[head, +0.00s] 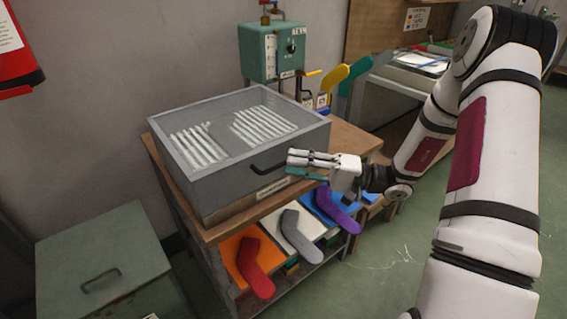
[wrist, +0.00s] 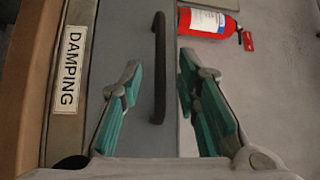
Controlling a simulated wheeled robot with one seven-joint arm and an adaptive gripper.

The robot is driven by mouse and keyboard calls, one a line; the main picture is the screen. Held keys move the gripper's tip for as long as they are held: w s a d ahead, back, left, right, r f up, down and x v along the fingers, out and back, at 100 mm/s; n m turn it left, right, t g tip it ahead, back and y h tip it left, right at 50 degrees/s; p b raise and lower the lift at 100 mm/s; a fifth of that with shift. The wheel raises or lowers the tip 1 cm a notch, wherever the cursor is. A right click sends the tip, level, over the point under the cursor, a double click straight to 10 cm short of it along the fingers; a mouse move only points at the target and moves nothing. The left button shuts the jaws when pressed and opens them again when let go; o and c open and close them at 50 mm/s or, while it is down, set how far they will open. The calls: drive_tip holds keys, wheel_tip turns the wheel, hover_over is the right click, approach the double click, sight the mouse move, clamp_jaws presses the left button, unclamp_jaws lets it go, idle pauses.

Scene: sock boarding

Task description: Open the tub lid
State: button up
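The grey tub (head: 228,185) stands on a wooden bench. Its lid has a grey frame (head: 180,113) and a clear panel, with pale slats visible beneath it, and it lies flat and closed. A dark bar handle (head: 262,170) is on the front, partly behind my gripper in the head view. My gripper (head: 297,163) is at the handle's right end. In the wrist view the handle (wrist: 158,75) lies upright between the fingers of my gripper (wrist: 158,72). The fingers are apart and neither visibly touches the handle. A "DAMPING" label (wrist: 68,68) is beside it.
A lower shelf holds red (head: 254,265), grey (head: 300,240) and purple (head: 338,208) sock-shaped boards. A green-grey lidded box (head: 105,250) stands at lower left. A green gauge unit (head: 270,55) and upright boards (head: 345,77) are behind. The floor at right is clear.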

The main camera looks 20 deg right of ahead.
sight(284, 163)
drive_tip(key=shift+x, duration=1.75)
clamp_jaws()
